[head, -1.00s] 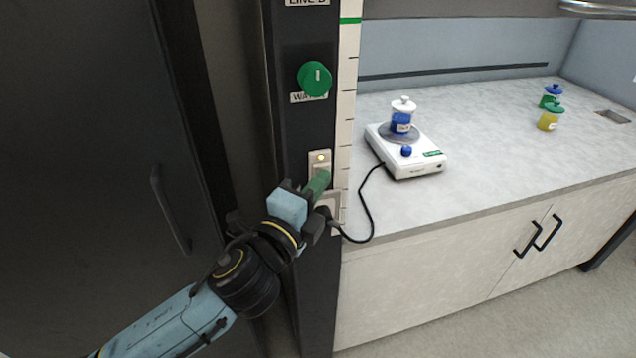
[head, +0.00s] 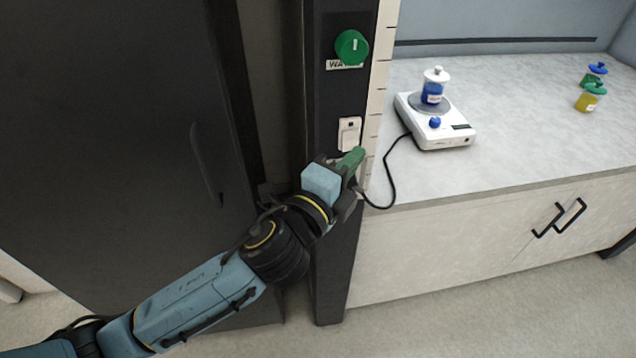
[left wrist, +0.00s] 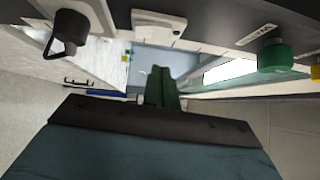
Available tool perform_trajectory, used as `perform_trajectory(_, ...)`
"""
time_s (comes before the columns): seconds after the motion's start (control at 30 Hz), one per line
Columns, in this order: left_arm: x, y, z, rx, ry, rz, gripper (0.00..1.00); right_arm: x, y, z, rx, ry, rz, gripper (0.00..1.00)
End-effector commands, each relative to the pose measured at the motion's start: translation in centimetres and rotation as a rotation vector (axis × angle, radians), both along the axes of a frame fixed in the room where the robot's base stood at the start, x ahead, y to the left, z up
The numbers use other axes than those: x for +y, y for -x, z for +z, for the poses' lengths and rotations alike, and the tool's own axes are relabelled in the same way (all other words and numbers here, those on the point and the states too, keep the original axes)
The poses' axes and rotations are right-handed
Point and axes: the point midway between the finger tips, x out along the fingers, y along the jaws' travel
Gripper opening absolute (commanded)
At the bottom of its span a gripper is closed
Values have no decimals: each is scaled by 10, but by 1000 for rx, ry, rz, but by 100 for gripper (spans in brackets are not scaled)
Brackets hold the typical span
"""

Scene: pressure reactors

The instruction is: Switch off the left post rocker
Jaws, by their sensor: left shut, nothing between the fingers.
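The left post rocker (head: 348,134) is a small white switch plate on the dark post, below the green water knob (head: 351,47). The small lamp at its top looks dark. In the left wrist view the rocker plate (left wrist: 158,24) shows at the top, with the green knob (left wrist: 273,57) to its right. My left gripper (head: 354,160) is shut and empty, its green fingertips just below the rocker and apart from it, as far as I can tell. The fingers also show in the left wrist view (left wrist: 161,88). My right gripper is not in view.
A white stirrer hotplate (head: 440,125) with a blue-filled bottle (head: 433,88) stands on the bench (head: 500,160). Its black cord (head: 391,170) runs to a plug near my fingers. A dark cabinet door (head: 120,130) is at the left. Capped jars (head: 586,103) stand at the far right.

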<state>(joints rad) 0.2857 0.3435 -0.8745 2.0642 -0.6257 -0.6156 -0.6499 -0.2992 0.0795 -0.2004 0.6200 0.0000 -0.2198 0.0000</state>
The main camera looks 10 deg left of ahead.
Motion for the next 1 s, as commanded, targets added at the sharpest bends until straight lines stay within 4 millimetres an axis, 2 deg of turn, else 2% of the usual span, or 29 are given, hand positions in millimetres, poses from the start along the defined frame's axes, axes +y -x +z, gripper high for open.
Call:
perform_trajectory(0.2,24,46,4,2,-1,-1,0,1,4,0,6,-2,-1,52)
perform_trajectory(0.4,40,76,6,2,-1,0,0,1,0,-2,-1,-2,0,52)
perform_trajectory(0.6,46,88,9,0,-1,0,0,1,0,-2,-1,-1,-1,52)
perform_trajectory(1.0,46,89,9,-1,0,0,0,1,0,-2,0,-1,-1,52)
